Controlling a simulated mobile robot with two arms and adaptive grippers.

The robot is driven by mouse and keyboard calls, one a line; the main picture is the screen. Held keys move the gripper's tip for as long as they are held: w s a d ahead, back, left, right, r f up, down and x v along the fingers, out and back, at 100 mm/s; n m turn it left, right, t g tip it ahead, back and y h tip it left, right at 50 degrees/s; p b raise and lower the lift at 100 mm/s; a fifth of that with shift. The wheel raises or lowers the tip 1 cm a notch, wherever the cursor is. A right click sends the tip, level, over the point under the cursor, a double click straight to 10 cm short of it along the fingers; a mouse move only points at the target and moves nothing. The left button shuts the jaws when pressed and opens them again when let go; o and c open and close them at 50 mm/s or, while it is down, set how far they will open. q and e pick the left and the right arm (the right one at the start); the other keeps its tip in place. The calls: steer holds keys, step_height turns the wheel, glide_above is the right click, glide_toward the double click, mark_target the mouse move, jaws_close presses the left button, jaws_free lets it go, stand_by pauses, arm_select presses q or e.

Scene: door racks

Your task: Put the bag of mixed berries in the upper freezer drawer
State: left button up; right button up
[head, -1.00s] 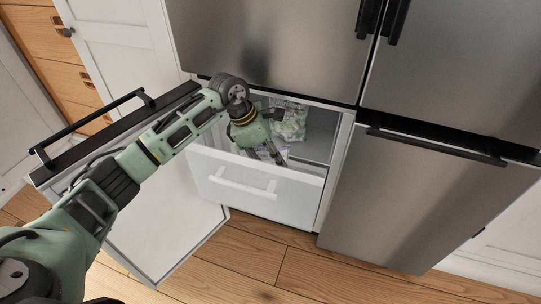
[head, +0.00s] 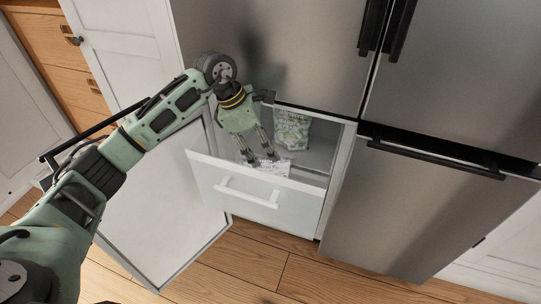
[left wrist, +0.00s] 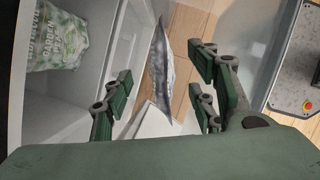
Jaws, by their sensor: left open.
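The upper freezer drawer (head: 228,195) is pulled out, with a white front and handle. My left gripper (head: 262,157) points down over it, open. A pale bag, which I take for the mixed berries (head: 273,167), is at the drawer's front by the fingertips, partly hidden by them; its label is unreadable. In the left wrist view, the open fingers of my left gripper (left wrist: 160,95) stand either side of a silvery bag (left wrist: 163,65) seen nearly edge-on. I cannot tell whether they touch it. My right gripper is not in view.
A green and white bag (head: 292,130), seemingly labelled garden peas, stands at the drawer's back; it also shows in the left wrist view (left wrist: 55,40). The open freezer door (head: 160,215) is on the left. The closed steel door (head: 410,200) is on the right.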

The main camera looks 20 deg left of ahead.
arm_select(q)
steer(key=v, duration=0.4)
steer(key=shift+s+r, duration=0.1)
steer(key=shift+r, duration=0.05)
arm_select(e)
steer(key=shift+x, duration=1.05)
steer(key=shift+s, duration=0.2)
